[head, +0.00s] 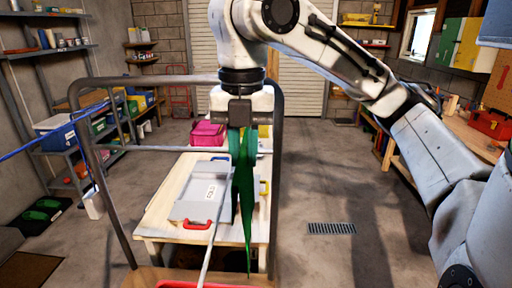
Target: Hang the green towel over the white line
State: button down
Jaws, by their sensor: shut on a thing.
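My gripper (241,124) points down and is shut on the upper end of the green towel (247,185). The towel hangs in long narrow folds, its lower tip trailing to a point near the bottom of the picture. A thin pale line (212,238) slants from the bottom edge up towards the towel, just left of its lower part. Its far end is lost near the towel, and I cannot tell whether they touch. A pale horizontal strand or bar (150,148) crosses the grey tubular frame behind. I cannot tell which of these is the white line.
The grey tubular frame (276,185) stands around the towel's area. A grey case (204,192) with a red handle lies on a wooden table behind. A blue line (45,143) runs at left. Shelves line the left wall; a workbench stands right. Open floor lies right of the frame.

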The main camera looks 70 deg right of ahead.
aim_at(225, 190)
jog(key=shift+w+a+p, duration=0.25)
jog(key=shift+w+a, duration=0.1)
jog(key=shift+w, duration=0.55)
jog(key=shift+w+a+p, duration=0.2)
jog(key=shift+w+a, duration=0.1)
jog(key=shift+w, duration=0.55)
jog(key=shift+f+b, duration=2.6)
jog(key=shift+f, duration=1.6)
jog(key=c, duration=1)
grip_release()
jog(key=shift+o, duration=0.2)
jog(key=shift+r, duration=0.1)
notch_tip(225, 190, up, 11)
jog(key=shift+f, duration=0.2)
